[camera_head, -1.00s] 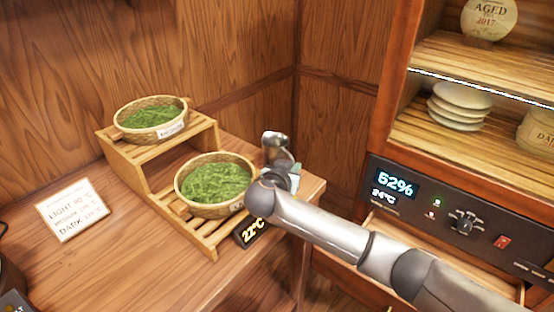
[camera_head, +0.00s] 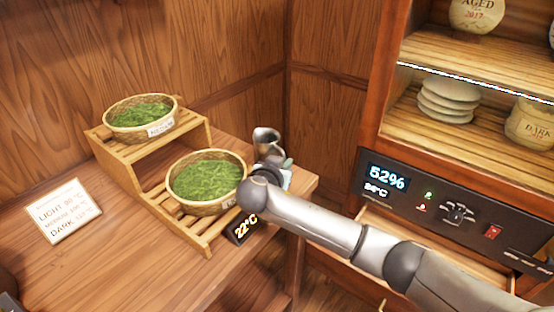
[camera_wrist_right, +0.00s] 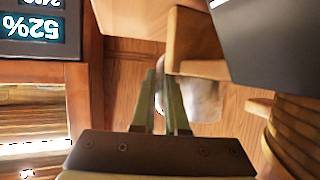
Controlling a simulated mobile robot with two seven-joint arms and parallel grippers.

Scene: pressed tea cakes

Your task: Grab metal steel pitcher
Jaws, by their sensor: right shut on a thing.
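The metal steel pitcher (camera_head: 266,138) is at the back right corner of the wooden table, just right of the lower tea basket. My right gripper (camera_head: 276,164) is shut on it from the front right; my own wrist and arm hide its lower part. In the right wrist view the two fingers (camera_wrist_right: 168,88) are close together, and the pitcher (camera_wrist_right: 207,100) shows as a pale, blurred shape beside and behind them. Which part of it is between the fingers is hard to tell. My left gripper is not in view.
A two-step wooden stand (camera_head: 190,229) holds an upper basket (camera_head: 111,126) and a lower basket (camera_head: 215,209) of green tea. A sign card (camera_head: 63,211) lies at left. A cabinet (camera_head: 372,150) with shelves rises at right.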

